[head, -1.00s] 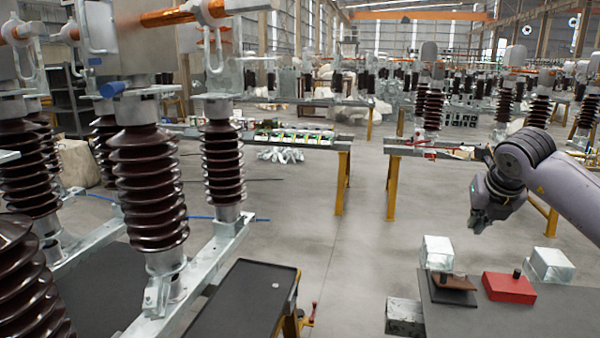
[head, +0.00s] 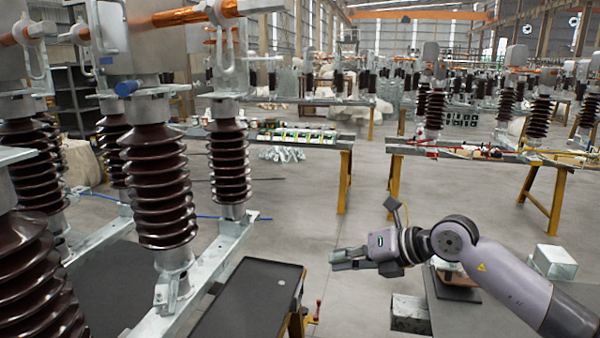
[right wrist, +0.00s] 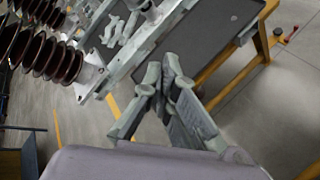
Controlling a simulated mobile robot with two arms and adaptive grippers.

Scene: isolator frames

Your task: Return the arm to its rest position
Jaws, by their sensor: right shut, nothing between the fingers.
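My right arm comes in from the lower right of the head view. Its gripper (head: 348,259) points left over the open floor, between the dark-topped table and the grey work surface. In the right wrist view the two fingers of the right gripper (right wrist: 160,80) meet at their tips, and nothing shows between them. The gripper is shut, empty and apart from everything around it. My left arm and left gripper are not in view.
Brown ribbed insulators (head: 160,185) stand on a galvanized frame at the left. A dark-topped table (head: 245,300) is at the front centre. Yellow-legged benches (head: 345,180) stand behind. Floor between is clear.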

